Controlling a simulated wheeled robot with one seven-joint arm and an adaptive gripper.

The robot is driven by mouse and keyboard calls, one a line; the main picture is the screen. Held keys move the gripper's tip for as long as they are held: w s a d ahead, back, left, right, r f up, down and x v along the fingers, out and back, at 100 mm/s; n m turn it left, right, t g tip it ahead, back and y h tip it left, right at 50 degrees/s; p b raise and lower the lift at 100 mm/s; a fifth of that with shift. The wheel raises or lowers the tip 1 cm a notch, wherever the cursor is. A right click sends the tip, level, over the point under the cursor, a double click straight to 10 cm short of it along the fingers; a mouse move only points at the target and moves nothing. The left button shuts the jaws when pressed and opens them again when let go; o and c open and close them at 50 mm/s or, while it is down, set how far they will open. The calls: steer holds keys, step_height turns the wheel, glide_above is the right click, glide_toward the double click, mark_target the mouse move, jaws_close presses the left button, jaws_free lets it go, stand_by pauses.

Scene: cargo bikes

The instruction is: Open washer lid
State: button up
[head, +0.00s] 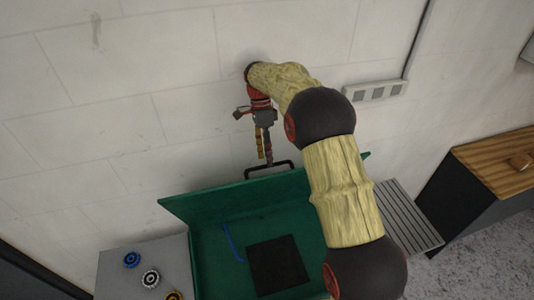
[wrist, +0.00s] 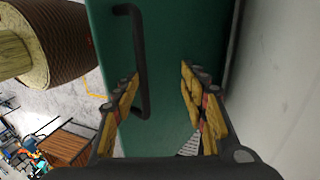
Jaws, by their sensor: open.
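The green washer (head: 207,262) has its lid (head: 240,197) standing raised at the back, near the wall, so the inside shows. A black bar handle (head: 283,164) sits at the lid's upper edge. My gripper (head: 266,160) is just above the handle, pointing down. In the wrist view my gripper (wrist: 160,80) is open with nothing clasped. The lid's green face (wrist: 170,50) fills the middle there, and the black handle (wrist: 141,60) runs close by the left finger. I cannot tell whether they touch.
Inside the washer are a dark square (head: 278,265) and a blue strip (head: 232,242). A grey side surface (head: 115,270) holds small round parts. A slatted grey shelf (head: 405,215) and a wood-topped cabinet (head: 490,165) stand right. The wall (head: 130,120) is close behind.

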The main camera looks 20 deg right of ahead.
steer(key=shift+o, duration=0.6)
steer(key=shift+f, duration=0.6)
steer(key=shift+r, duration=0.1)
step_height(320, 180, up, 11)
